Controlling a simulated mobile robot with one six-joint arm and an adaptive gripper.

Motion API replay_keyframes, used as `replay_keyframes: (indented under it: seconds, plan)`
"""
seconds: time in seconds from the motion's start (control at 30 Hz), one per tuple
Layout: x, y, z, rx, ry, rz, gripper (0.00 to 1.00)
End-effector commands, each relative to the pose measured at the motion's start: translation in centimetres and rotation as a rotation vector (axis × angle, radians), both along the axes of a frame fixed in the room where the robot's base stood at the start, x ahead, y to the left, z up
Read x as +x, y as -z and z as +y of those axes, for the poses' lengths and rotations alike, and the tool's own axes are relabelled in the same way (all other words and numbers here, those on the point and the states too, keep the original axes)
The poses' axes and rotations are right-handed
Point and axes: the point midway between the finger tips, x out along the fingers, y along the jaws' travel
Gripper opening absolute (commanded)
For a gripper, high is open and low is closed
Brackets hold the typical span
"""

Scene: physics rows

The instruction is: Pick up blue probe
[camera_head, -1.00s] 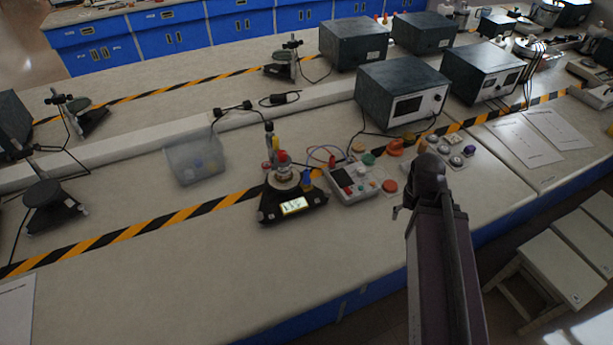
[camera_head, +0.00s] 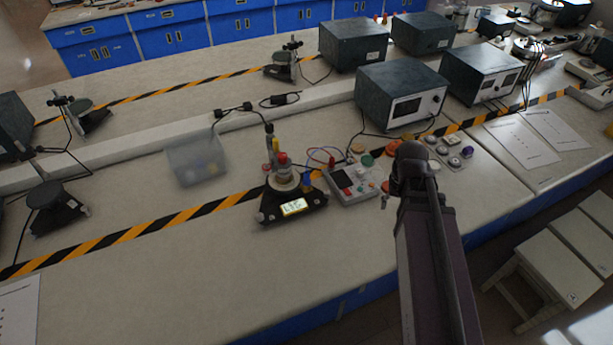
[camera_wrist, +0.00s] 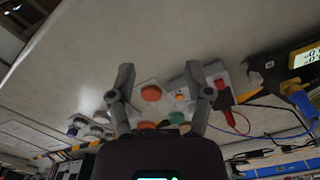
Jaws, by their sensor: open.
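The blue probe (camera_head: 307,180) stands at the right side of a black instrument (camera_head: 290,207) with a lit display, left of a grey control box (camera_head: 352,181). In the wrist view the blue probe (camera_wrist: 299,99) is near the right edge, beside the yellow-framed display. My gripper (camera_wrist: 158,76) is open and empty in the wrist view, with the grey box and its buttons beyond its fingers. The probe lies well to the right of both fingers. In the head view my arm is right of the probe, and its fingers are hidden.
A clear bin (camera_head: 196,160) stands left of the instrument. Coloured knobs (camera_head: 455,152) sit right of the grey box. Dark power units (camera_head: 401,92) stand behind. Red and blue wires (camera_head: 322,153) loop near the box.

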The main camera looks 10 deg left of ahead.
Motion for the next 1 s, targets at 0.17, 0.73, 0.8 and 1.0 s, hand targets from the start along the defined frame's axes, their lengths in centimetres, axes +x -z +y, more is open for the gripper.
replay_keyframes:
  seconds: [0.17,0.73,0.8,1.0]
  plan:
    - [3.5,-2.9,4.9,0.000,-0.108,0.000,0.65]
    - [9.4,-9.5,22.9,0.001,-0.445,0.000,0.65]
    - [9.5,-9.9,24.4,0.001,-0.471,0.000,0.65]
    - [9.6,-10.3,26.3,0.001,-0.505,0.000,0.65]
